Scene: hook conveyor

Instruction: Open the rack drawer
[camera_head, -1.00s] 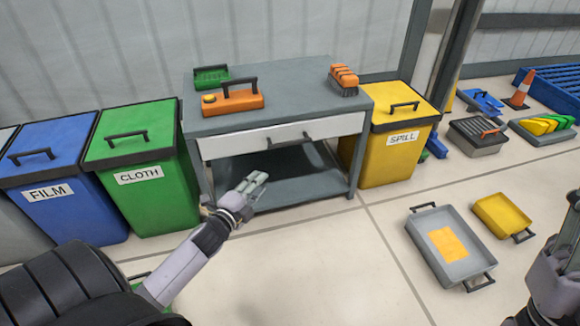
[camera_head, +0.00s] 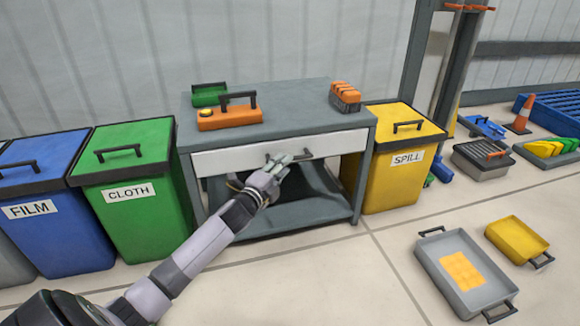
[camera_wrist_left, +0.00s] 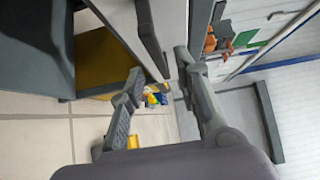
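The rack is a grey table (camera_head: 310,118) with a shut drawer whose white front (camera_head: 225,160) lies under the top. The drawer's dark bar handle (camera_head: 306,156) is partly hidden behind my left gripper in the head view. My left gripper (camera_head: 284,160) is open at the handle, its fingers pointing at the drawer front. In the left wrist view the two fingers of my left gripper (camera_wrist_left: 158,68) are spread, and the dark handle (camera_wrist_left: 151,38) reaches in between their tips. I cannot tell whether they touch it. My right gripper is out of view.
An orange toolbox (camera_head: 230,117), a green box (camera_head: 209,94) and an orange-topped brush (camera_head: 345,97) sit on the table. Green (camera_head: 130,195) and yellow (camera_head: 395,170) bins flank it closely. A grey tray (camera_head: 440,256) lies on the floor, right; floor before the rack is clear.

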